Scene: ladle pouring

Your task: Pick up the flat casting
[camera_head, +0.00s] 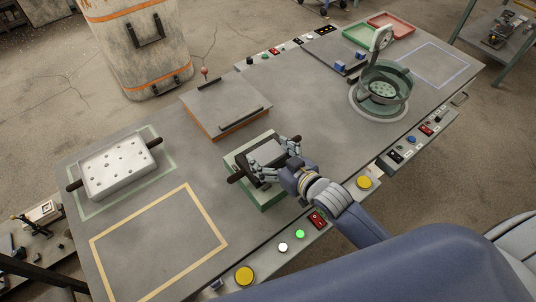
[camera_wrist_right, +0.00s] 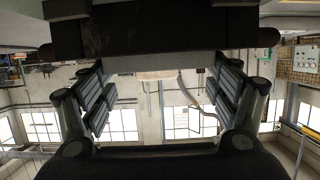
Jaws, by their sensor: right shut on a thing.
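In the head view, a dark flat piece with a handle at each end (camera_head: 236,178) is at the pale green block (camera_head: 268,198) near the table's front edge. It is the likeliest flat casting, but my fingers cover part of it. My right gripper (camera_head: 268,163) is over it and shut on it. In the right wrist view, a dark bar with rounded ends (camera_wrist_right: 160,38) crosses the top of the picture, and the gripper's fingers (camera_wrist_right: 160,95) stand on both sides below it. I cannot tell whether the piece touches the block. My left gripper is not in view.
A white perforated tray with dark handles (camera_head: 118,170) lies at the left. A grey lidded box (camera_head: 221,105) stands behind the block. A round green vessel (camera_head: 384,88) stands at the right. The yellow outlined area (camera_head: 160,243) is empty. Buttons line the front edge.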

